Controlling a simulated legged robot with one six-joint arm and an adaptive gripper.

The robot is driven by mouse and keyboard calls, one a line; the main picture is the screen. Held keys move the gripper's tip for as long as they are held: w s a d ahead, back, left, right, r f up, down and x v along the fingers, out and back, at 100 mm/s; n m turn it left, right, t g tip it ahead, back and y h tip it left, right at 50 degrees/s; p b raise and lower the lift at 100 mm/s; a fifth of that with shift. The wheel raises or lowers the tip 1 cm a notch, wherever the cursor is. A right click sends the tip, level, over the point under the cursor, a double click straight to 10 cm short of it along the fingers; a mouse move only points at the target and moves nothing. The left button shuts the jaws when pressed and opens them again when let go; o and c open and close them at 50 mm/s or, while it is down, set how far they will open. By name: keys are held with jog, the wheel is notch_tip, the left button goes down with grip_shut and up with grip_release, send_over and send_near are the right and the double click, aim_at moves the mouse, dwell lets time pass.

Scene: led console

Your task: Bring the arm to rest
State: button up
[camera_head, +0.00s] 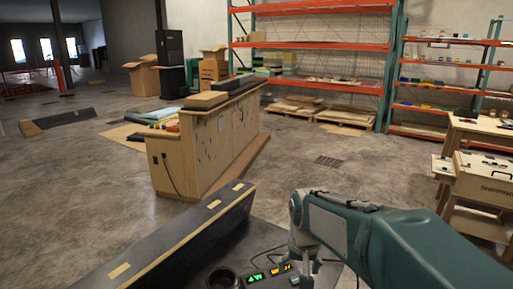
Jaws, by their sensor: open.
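My arm reaches in from the lower right of the head view, a dark green link ending in a grey wrist. My gripper (302,252) points down over the right part of a dark console (148,276) at the bottom of the view. Its fingers are small in the picture and stand apart, with nothing seen between them. Green and orange lit displays (270,273) show on the console beside the gripper. A round black part (222,278) sits left of them. I cannot tell whether the gripper touches the console.
A raised dark panel (190,238) with yellow labels runs along the console. Behind it stands a wooden counter (205,150). A wooden bench with a shipping box (485,182) is at the right. Tall orange racks (312,48) line the back. Concrete floor (85,175) lies open at the left.

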jog(key=s+d+r+t, duration=0.1)
jog(key=s+d+r, duration=0.1)
jog(key=s, duration=0.8)
jog(key=s+d+r+t, duration=0.2)
jog(key=s+d, duration=0.1)
jog(key=s, duration=0.6)
jog(key=shift+s+d+r+t, duration=0.15)
jog(key=shift+s+d+t, duration=0.15)
jog(key=shift+s+d, duration=0.1)
jog(key=shift+c, duration=0.3)
dwell(0.4)
